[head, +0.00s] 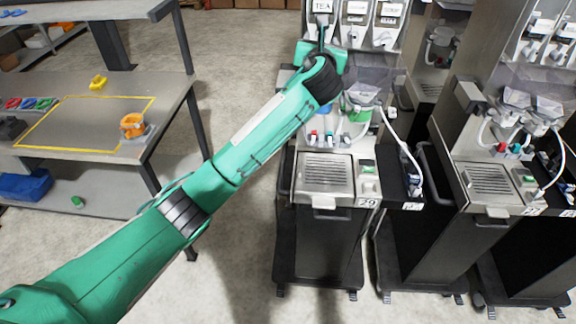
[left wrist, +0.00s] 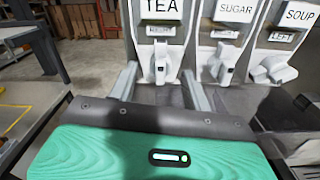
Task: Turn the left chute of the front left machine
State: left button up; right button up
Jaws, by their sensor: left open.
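The front left machine (head: 327,168) has three white chutes at its top. The left chute (left wrist: 161,62), under the TEA sign (left wrist: 160,10), has a white knob; its smaller label is blurred. The middle chute (left wrist: 222,62) is marked SUGAR and the right chute (left wrist: 275,66) SOUP, with LEFT below it. My left gripper (left wrist: 160,76) is open, its fingers on either side of the left chute's lower part in the wrist view. I cannot tell whether they touch it. In the head view my left wrist hides most of the gripper. My right gripper is not in view.
More machines (head: 490,175) stand close on the right. A workbench (head: 170,100) at left holds an orange object (head: 132,125) and a yellow one (head: 98,82). A clear funnel (head: 362,92) sits below the chutes. Open floor (head: 235,235) lies between bench and machine.

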pick_arm(q)
jog(key=s+m+b, duration=0.4)
jog(key=s+b, duration=0.1)
jog(key=s, duration=0.9)
jog(key=a+f+n+g, duration=0.2)
jog(key=f+n, duration=0.2)
jog(key=f, duration=0.6)
jog(key=w+a+f+n+g, duration=0.1)
jog(key=f+n, duration=0.4)
jog(key=f, duration=0.5)
jog(key=a+f+n+g, duration=0.3)
jog(key=f+n, duration=0.1)
jog(key=f, duration=0.6)
jog(key=shift+w+a+f+b, duration=0.3)
jog(key=shift+f+b, duration=0.05)
jog(key=shift+b, duration=0.05)
